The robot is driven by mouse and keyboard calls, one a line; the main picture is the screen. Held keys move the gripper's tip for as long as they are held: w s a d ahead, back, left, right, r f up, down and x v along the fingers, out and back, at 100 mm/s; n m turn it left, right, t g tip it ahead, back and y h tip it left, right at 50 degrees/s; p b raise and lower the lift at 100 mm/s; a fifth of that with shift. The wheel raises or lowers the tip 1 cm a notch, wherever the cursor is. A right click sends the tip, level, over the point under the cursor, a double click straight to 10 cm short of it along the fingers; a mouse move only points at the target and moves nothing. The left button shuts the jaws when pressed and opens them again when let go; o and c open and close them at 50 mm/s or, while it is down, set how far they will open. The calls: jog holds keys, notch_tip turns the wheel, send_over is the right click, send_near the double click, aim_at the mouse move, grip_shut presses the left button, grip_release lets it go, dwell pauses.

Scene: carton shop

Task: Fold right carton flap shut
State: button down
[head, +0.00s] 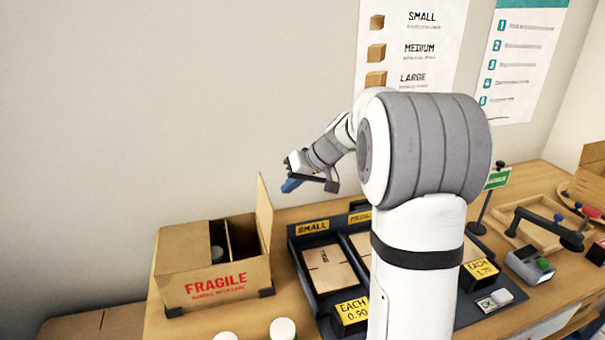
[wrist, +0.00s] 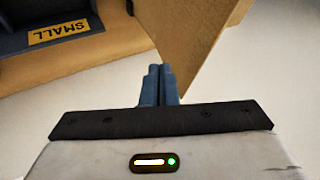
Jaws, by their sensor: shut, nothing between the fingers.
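The carton (head: 225,291), marked FRAGILE, stands open at the left of the bench. Its right flap (head: 265,217) stands nearly upright. A dark item (head: 217,254) and a divider show inside the carton. My gripper (head: 291,185) is above and to the right of the flap, its blue fingers shut and empty. In the wrist view, the shut fingers (wrist: 160,72) are beside a brown cardboard panel (wrist: 192,35), which looks like the flap. I cannot tell whether they touch it.
A dark tray (head: 305,283) with flat cartons and price signs stands right of the carton. White round items (head: 283,329) are at the front. A card reader (head: 530,266) and wooden tray are at the far right. The wall is behind.

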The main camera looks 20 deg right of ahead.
jog(key=shift+a+r, duration=0.25)
jog(key=shift+a, duration=0.6)
jog(key=shift+a+r, duration=0.2)
jog(key=shift+a, duration=0.65)
jog(key=shift+a, duration=0.1)
jog(key=shift+r+p, duration=0.15)
jog(key=shift+p, duration=0.2)
jog(key=a+f+n+h+b, duration=0.1)
jog(key=a+f+h, duration=0.1)
jog(key=a+h, duration=0.3)
jog(key=a+f+n+h+b, duration=0.1)
jog(key=a+f+h, duration=0.2)
jog(key=a+h, duration=0.2)
jog(key=a+f+n+h+b, duration=0.1)
jog(key=a+f+h, duration=0.2)
jog(key=a+h, duration=0.2)
jog(key=shift+a+n, duration=0.3)
jog(key=shift+a, duration=1.4)
jog(key=shift+a+f+h+b, duration=0.3)
jog(key=shift+f+h+b, duration=0.1)
jog(key=shift+f+h, duration=0.25)
jog(key=shift+a+f+n+t+h, duration=0.2)
jog(key=shift+f+n+t+h, duration=0.3)
jog(key=shift+h, duration=0.65)
jog(key=shift+f, duration=0.1)
